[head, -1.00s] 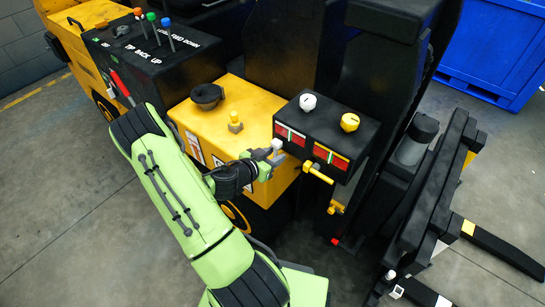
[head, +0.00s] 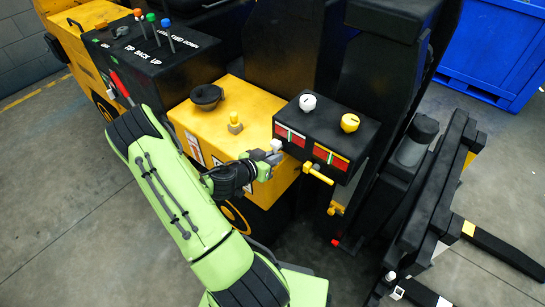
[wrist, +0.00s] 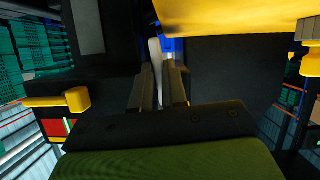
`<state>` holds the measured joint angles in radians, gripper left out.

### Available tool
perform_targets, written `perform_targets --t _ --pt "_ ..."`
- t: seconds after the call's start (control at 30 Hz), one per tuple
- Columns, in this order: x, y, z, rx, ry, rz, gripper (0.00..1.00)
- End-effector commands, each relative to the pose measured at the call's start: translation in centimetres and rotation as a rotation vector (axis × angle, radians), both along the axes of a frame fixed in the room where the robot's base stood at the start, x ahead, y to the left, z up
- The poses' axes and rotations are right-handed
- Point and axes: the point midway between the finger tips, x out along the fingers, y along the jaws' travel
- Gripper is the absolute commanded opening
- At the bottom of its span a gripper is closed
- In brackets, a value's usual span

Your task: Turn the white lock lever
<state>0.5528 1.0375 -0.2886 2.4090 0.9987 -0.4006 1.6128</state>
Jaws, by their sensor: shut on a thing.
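The white lock lever (head: 277,145) is on the front of the black control box (head: 345,125), below the white knob. In the wrist view the lever (wrist: 156,58) shows as a pale bar between my two fingers. My gripper (head: 269,156) reaches it from the lower left and is shut on it; it also shows in the wrist view (wrist: 160,88). The fingers hide part of the lever and its base.
A yellow lever (head: 318,174) sticks out to the right of the white one. A white knob (head: 308,102) and a yellow knob (head: 350,122) stand on the box. The yellow housing (head: 225,118) lies left, and black forks (head: 500,248) lie right.

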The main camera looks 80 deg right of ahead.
Motion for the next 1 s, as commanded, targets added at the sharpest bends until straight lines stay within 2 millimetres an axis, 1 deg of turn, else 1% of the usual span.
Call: perform_targets --t 0.17,0.47,1.0 --pt "-0.1 0.1 -0.1 0.051 0.116 0.000 0.00" --pt "-0.6 0.3 0.0 0.163 0.375 0.000 0.00" --pt "-1.3 0.6 0.8 0.367 0.850 0.002 0.00"
